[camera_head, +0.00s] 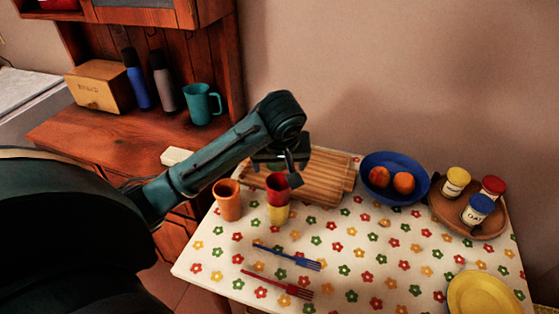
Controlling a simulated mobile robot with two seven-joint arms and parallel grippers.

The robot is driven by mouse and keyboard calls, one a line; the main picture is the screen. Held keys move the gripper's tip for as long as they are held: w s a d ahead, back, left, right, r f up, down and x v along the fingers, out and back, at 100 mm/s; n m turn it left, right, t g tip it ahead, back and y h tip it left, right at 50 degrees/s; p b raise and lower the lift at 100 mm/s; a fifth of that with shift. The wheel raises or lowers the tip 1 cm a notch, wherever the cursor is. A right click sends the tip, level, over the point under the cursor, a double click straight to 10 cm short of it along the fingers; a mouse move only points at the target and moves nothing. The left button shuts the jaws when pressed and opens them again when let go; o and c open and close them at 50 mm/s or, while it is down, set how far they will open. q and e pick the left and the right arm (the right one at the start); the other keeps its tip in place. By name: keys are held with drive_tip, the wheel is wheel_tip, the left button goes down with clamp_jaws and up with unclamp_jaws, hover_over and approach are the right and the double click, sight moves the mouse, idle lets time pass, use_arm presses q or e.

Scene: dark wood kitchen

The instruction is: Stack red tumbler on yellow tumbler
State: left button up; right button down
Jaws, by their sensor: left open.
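The red tumbler (277,188) stands upright on the yellow tumbler (278,215), seemingly nested in its top, near the back left of the flower-patterned table. The yellow tumbler stands on the cloth, its upper part hidden by the red one. My left gripper (283,168) is open, just above and behind the red tumbler's rim. One finger shows at the right of the red tumbler; I cannot tell whether it touches. My right gripper is out of view.
An orange tumbler (228,201) stands close left of the stack. A wooden board (325,180) lies behind it. A blue bowl (376,162) with fruit and a wooden tray (487,232) with jars are to the right. Blue (290,257) and red (278,284) forks lie in front.

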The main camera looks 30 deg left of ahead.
use_arm(q)
drive_tip(key=s+d+f+m+t+h, duration=0.1)
drive_tip(key=s+d+f+m, duration=0.1)
drive_tip(key=f, duration=0.4)
drive_tip(key=s+d+f+m+t+h, duration=0.1)
drive_tip(key=s+d+f+m+h, duration=0.1)
drive_tip(key=s+d+f+m, duration=0.1)
drive_tip(key=s+d+f+m+t+h, duration=0.2)
drive_tip(key=s+d+f, duration=0.2)
drive_tip(key=f, duration=0.6)
drive_tip(key=shift+d, duration=1.3)
drive_tip(key=s+f+m, duration=0.1)
drive_tip(key=s, duration=0.1)
drive_tip(key=s+m+t, duration=0.1)
drive_tip(key=s, duration=0.2)
drive_tip(key=s+f+t, duration=0.1)
drive_tip(key=s, duration=0.1)
drive_tip(key=shift+s+d+f+m+h, duration=0.3)
drive_tip(key=shift+d+f+m, duration=0.05)
drive_tip(key=shift+d+m, duration=0.05)
drive_tip(key=shift+s, duration=0.1)
